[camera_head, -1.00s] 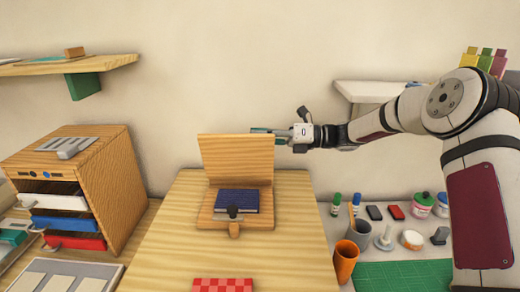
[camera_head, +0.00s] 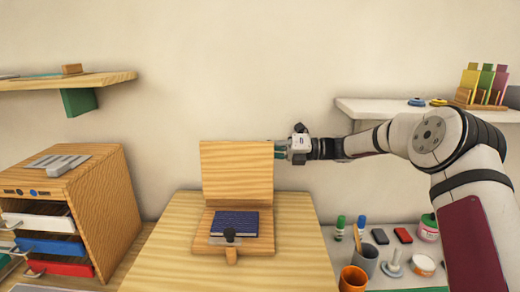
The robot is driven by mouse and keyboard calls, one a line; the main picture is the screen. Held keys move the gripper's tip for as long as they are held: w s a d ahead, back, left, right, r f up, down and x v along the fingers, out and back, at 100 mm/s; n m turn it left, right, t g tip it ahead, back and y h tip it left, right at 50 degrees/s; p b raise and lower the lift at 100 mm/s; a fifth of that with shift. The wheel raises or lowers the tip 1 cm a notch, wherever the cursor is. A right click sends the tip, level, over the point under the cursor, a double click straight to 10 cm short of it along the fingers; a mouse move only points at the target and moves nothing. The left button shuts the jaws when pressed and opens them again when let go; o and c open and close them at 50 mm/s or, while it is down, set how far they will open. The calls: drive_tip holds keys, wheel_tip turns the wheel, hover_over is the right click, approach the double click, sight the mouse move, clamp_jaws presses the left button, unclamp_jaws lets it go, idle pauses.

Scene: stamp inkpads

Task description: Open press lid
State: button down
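The wooden press stands on the wooden table (camera_head: 180,262). Its lid (camera_head: 237,174) is raised and stands nearly upright behind the base (camera_head: 205,238). A dark blue pad or book (camera_head: 238,220) lies on the base, with a dark knob (camera_head: 230,235) at its front edge. My gripper (camera_head: 280,150) is at the upper right edge of the lid, with its fingers pointing left. The fingertips are partly hidden by the lid. I cannot tell whether they touch the lid or how far apart they are.
A wooden drawer cabinet (camera_head: 100,190) stands at the left. A wooden shelf (camera_head: 40,87) is above it, and a white shelf (camera_head: 380,108) is at the right. Bottles, an orange cup (camera_head: 353,280) and a grey cup (camera_head: 366,258) stand at the lower right. The wall behind is bare.

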drive_tip(key=shift+d+f, duration=0.15)
drive_tip(key=shift+f, duration=0.45)
drive_tip(key=c, duration=1.8)
unclamp_jaws()
drive_tip(key=shift+w, duration=0.1)
drive_tip(key=shift+o, duration=0.2)
drive_tip(key=shift+r, duration=0.3)
drive_tip(key=d, duration=1.1)
drive_tip(key=shift+d, duration=0.4)
drive_tip(key=shift+f, duration=0.1)
